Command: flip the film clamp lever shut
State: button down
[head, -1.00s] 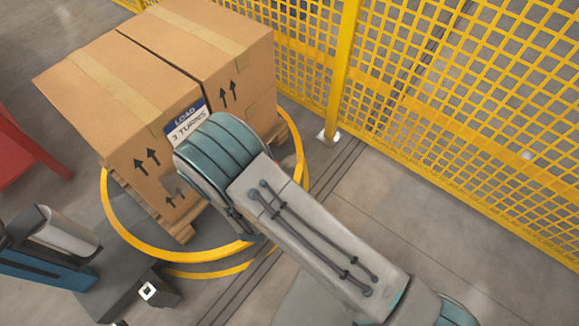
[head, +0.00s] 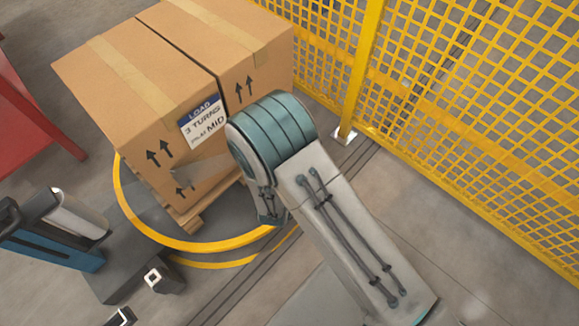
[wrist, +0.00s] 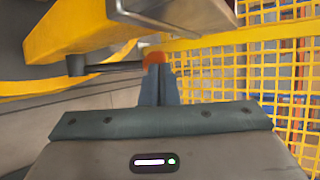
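In the wrist view, the clamp lever is a dark rod (wrist: 105,67) with an orange knob (wrist: 155,58) at its right end. Its left end meets a dark round pivot under a yellow beam (wrist: 72,30). My gripper (wrist: 158,82) has its two narrow fingers side by side with no clear gap. The fingertips are right at the knob and overlap its lower edge; I cannot tell whether they touch it. In the head view my arm hides the gripper, and the lever is not visible.
Taped cartons (head: 150,95) stand on a wooden pallet (head: 190,217) inside a yellow ring (head: 200,245). Yellow mesh fencing (head: 480,110) lines the right. A red table (head: 35,120) is at left. A film-roll unit (head: 75,215) stands lower left. A grey plate (wrist: 185,10) overhangs the lever.

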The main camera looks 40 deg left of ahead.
jog(key=shift+w+d, duration=0.1)
jog(key=shift+w, duration=0.1)
jog(key=r+p+v, duration=0.1)
jog(key=p+v, duration=0.1)
jog(key=v, duration=1.2)
jog(key=shift+p, duration=0.35)
jog(key=shift+w, duration=0.2)
